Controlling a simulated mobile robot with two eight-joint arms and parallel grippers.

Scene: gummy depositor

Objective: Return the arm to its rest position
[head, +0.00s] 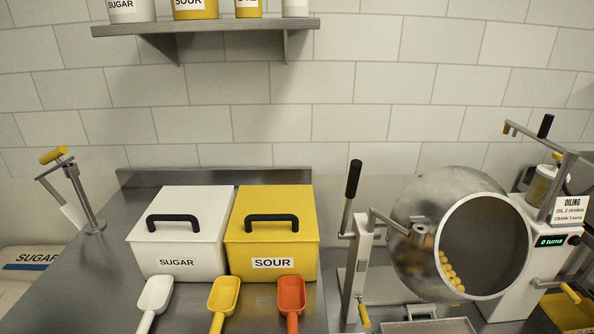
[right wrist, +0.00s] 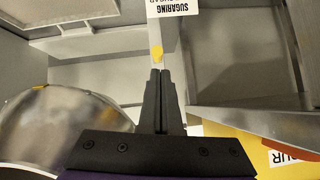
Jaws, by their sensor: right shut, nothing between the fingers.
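My right gripper (right wrist: 160,75) shows only in the right wrist view. Its two dark fingers are together with nothing between them. A small yellow knob (right wrist: 156,52) appears just beyond the fingertips; I cannot tell whether they touch. Neither of my arms shows in the head view, and my left gripper is in no view.
The steel drum (head: 408,230) holds several yellow balls. It stands right of the white SUGAR box (head: 172,235) and the yellow SOUR box (head: 305,225). Three scoops lie in front. In the right wrist view, a curved metal surface (right wrist: 75,125) is left of the fingers.

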